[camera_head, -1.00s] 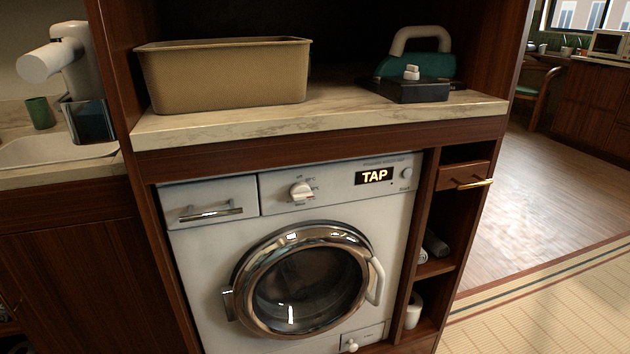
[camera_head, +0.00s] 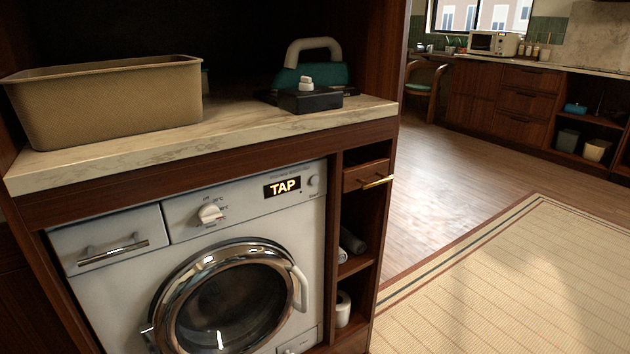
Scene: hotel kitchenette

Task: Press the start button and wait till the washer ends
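The white washer (camera_head: 120,290) stands under the marble counter at the left. Its round chrome-rimmed door (camera_head: 230,300) is closed, with a white handle on its right side. A lit display (camera_head: 282,187) on its panel reads "TAP". A small round button (camera_head: 314,181) sits right of the display, near the panel's top right corner. A white dial (camera_head: 209,213) is left of the display. Neither of my grippers is in view.
A tan bin (camera_head: 105,105) and a teal iron (camera_head: 314,75) with a black box (camera_head: 310,99) stand on the counter (camera_head: 150,150). A slightly open drawer (camera_head: 365,175) with a brass handle is right of the washer. Floor and a beige rug (camera_head: 510,275) lie clear at the right.

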